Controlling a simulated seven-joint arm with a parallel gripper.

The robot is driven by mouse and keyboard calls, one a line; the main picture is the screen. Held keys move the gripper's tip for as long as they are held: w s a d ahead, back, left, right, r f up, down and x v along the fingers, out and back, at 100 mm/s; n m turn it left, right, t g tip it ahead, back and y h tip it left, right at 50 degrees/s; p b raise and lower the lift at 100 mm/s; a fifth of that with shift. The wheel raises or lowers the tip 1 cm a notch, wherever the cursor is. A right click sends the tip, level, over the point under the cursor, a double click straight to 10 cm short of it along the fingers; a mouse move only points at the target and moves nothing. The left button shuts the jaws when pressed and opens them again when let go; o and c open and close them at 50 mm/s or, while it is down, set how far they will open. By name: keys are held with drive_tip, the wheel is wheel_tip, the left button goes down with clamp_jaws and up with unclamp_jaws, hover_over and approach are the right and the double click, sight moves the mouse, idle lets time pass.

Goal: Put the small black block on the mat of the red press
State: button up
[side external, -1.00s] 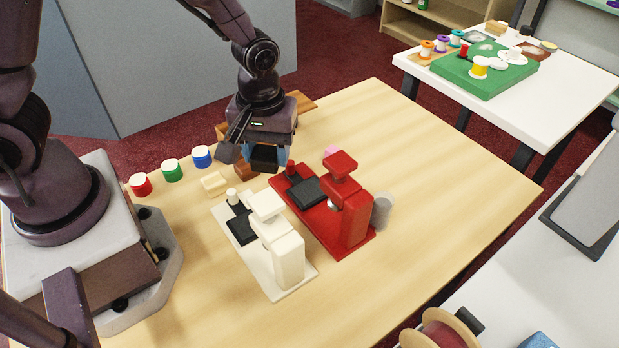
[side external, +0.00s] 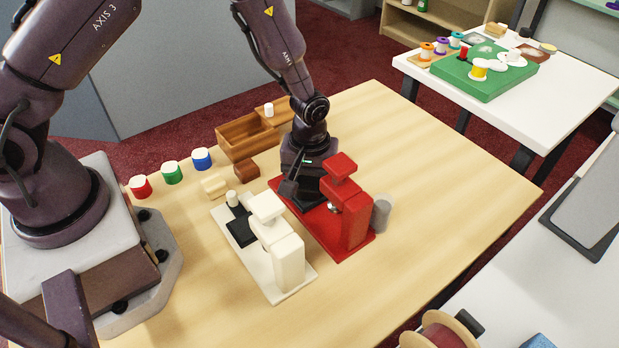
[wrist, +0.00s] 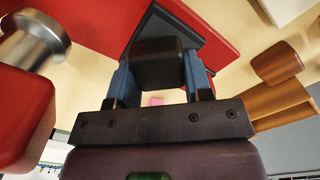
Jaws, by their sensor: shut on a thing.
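The small black block (wrist: 158,66) is between the two blue fingers of my gripper (wrist: 157,78) in the wrist view. The jaws are shut on it. The black mat (wrist: 198,38) of the red press shows behind and around the block in that view. I cannot tell whether block and mat touch. The red press (side external: 352,222) stands on the table in the side external view. My gripper (side external: 306,192) is low over its mat, at the left of its upright, and hides most of the mat and the block.
A white press (side external: 288,262) with its own dark mat stands just left of the red one. A brown block (side external: 246,170) and an open wooden box (side external: 243,138) lie behind. Red, green and blue pots (side external: 172,173) line the left. A grey cylinder (side external: 381,212) stands right of the red press.

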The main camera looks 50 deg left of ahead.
drive_tip(key=shift+f, duration=0.1)
drive_tip(key=o, duration=0.9)
wheel_tip(320, 180, up, 13)
wheel_tip(320, 180, up, 14)
drive_tip(key=m+t, duration=0.3)
drive_tip(key=m, duration=0.1)
hover_over(309, 180)
drive_tip(key=s+a, duration=0.3)
drive_tip(key=s, duration=0.4)
drive_tip(key=shift+s+a+r+m+t, duration=0.5)
drive_tip(key=shift+s+r+m, duration=0.4)
drive_tip(key=shift+s, duration=0.9)
drive_tip(key=shift+s+a+r+m+t, duration=0.45)
drive_tip(key=shift+s+r+m, duration=0.4)
drive_tip(key=shift+s, duration=0.9)
drive_tip(key=shift+s+a+r+m+t, duration=0.35)
drive_tip(key=shift+s+a+r+m, duration=0.35)
drive_tip(key=shift+s, duration=1.1)
drive_tip(key=shift+d+r, duration=0.15)
drive_tip(key=shift+r, duration=0.15)
